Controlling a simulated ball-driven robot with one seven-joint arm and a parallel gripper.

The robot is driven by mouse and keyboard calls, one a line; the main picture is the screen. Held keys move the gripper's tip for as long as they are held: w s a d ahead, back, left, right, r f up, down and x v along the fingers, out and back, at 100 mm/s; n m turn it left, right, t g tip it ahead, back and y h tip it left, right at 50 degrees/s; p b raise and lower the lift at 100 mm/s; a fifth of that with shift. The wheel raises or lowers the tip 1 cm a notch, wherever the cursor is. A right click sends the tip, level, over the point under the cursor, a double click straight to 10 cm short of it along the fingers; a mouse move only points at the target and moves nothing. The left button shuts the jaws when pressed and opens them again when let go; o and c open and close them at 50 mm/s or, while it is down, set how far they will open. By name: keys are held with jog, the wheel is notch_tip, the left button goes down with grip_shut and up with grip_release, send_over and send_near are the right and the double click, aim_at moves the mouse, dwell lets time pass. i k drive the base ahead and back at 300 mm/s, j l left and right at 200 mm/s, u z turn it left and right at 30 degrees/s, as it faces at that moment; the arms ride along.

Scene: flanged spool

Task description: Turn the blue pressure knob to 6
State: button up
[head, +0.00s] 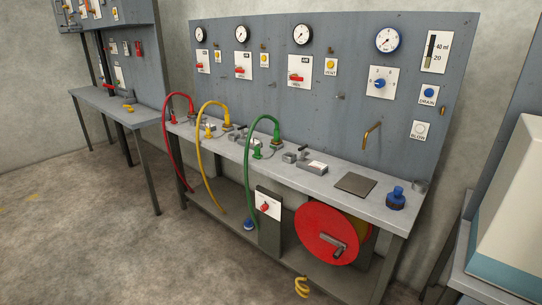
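The blue knob (379,84) sits on a white scale plate (387,74) on the grey upright panel, right of its middle. The plate's numbers and the knob's pointer are too small to read. A round gauge (388,40) with a blue rim is mounted above the plate; its needle reading cannot be made out. Nothing covers the knob. My gripper is not in this view.
A bench (312,181) runs below the panel, with red, yellow and green (247,155) hoses arching at its left and middle. A blue fitting (395,197) stands at its right. A red spool (325,230) with a crank hangs below. Open floor (90,235) lies to the left.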

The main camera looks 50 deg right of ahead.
aim_at(379, 83)
jog(key=z, duration=1.65)
jog(key=i+j+u, duration=0.15)
jog(key=i, duration=0.15)
